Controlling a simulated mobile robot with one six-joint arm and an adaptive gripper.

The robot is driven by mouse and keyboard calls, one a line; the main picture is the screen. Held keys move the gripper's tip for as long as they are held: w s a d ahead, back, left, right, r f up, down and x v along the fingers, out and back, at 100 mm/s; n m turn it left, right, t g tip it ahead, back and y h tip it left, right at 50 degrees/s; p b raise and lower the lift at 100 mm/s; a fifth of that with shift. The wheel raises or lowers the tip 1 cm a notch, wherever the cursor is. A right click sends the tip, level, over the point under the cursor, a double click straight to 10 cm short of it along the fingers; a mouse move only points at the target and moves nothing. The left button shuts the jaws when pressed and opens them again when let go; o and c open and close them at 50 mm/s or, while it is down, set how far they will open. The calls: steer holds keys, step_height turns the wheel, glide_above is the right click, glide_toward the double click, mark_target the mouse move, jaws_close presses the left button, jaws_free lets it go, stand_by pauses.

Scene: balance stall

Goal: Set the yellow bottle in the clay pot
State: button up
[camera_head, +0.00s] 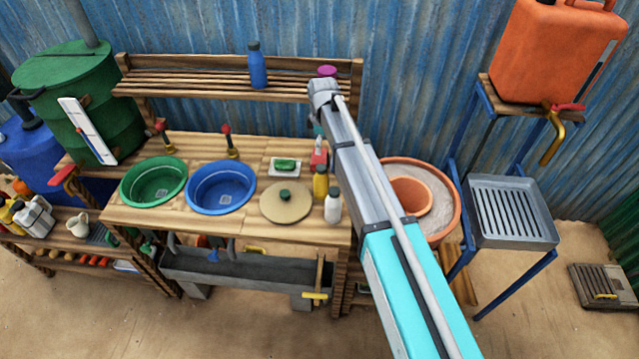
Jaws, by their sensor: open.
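The yellow bottle (320,186) with a dark cap stands upright on the wooden counter, just left of a white bottle (333,208). The clay pot (452,224) is a wide terracotta vessel right of the counter. A smaller terracotta pot (411,209) sits inside it, with pale sand-like fill around it. My arm crosses in front of the pot's left side and hides part of it. The end of my arm is above the back of the counter, behind the yellow bottle in the picture. My gripper's fingers are hidden behind my arm.
Green (153,203) and blue (250,206) basins and a round lid (287,218) take up much of the counter. A red item (319,156) stands behind the yellow bottle. A blue bottle (257,68) stands on the back shelf. A blue-legged stand (553,246) is right of the pot.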

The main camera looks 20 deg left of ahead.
mark_target(321, 175)
steer(key=shift+f, duration=0.1)
step_height(321, 175, down, 8)
steer(key=b, duration=0.8)
steer(key=shift+s+f, duration=0.15)
steer(key=shift+f, duration=0.05)
steer(key=shift+b, duration=0.3)
steer(key=shift+f, duration=0.15)
steer(key=shift+s+f+b, duration=0.15)
steer(key=shift+f+b, duration=1.1)
steer(key=shift+b, duration=0.05)
steer(key=shift+s+f+b, duration=0.15)
steer(key=shift+f+b, duration=1.1)
steer(key=shift+b, duration=0.05)
steer(key=c, duration=1.2)
steer(key=shift+r, duration=0.2)
steer(key=shift+c, duration=0.2)
step_height(321, 175, up, 10)
steer(key=p, duration=1)
steer(key=shift+f, duration=0.15)
